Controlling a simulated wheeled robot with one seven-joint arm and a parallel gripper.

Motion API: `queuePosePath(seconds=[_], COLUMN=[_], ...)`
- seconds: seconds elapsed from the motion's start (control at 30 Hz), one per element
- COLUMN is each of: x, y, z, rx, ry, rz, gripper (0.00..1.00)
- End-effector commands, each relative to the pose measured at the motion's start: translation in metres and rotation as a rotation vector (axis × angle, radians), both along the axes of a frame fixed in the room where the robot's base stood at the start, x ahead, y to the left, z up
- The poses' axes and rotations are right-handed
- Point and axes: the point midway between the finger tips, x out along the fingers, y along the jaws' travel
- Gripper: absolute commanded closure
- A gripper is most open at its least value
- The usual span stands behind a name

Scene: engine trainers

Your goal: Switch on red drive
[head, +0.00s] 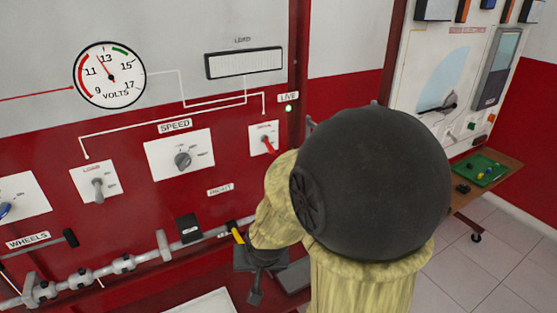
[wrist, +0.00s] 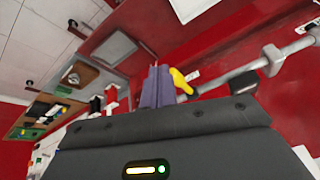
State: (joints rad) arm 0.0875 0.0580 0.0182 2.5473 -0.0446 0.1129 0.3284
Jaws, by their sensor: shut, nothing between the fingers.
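A small white plate (head: 257,135) on the red panel carries a red lever switch (head: 268,144), its lever slanting down to the right. Its small label is too blurred to read surely. A green lamp (head: 289,108) glows under the LIVE label just right of it. My gripper (wrist: 155,72) is shut and empty in the wrist view, its purple fingers close together. A yellow handle (wrist: 181,82) shows just right of the fingers; I cannot tell if they touch. In the head view my arm hides most of the gripper, which is below the red switch. The red switch is not clearly seen in the wrist view.
The SPEED knob (head: 183,160) and a grey lever switch (head: 98,186) are left of the red switch. A grey pipe (head: 122,264) runs along the panel's lower part, with the yellow handle (head: 237,236) beside it. A wooden table (head: 509,171) stands right; floor there is clear.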

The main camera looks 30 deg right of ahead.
Motion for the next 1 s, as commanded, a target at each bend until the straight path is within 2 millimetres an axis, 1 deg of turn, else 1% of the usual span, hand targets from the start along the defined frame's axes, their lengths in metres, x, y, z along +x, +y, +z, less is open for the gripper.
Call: queuePosePath(seconds=[0.03,0.1,0.2,0.37,0.5,0.57,0.73,0.9,1.0], x=[0.012,0.031,0.055,0.089,0.111,0.118,0.132,0.134,0.132], y=[-0.009,-0.021,-0.038,-0.066,-0.091,-0.101,-0.131,-0.158,-0.168], z=[-0.002,-0.001,0.002,0.013,0.026,0.032,0.052,0.073,0.083], rx=[0.032,0.092,0.199,0.417,0.654,0.769,1.136,1.531,1.704], ry=[-0.052,-0.143,-0.273,-0.477,-0.643,-0.708,-0.864,-0.959,-0.977], rz=[-0.093,-0.229,-0.415,-0.679,-0.873,-0.946,-1.107,-1.192,-1.204], gripper=[1.00,1.00,1.00,1.00,1.00,1.00,1.00,1.00,1.00])
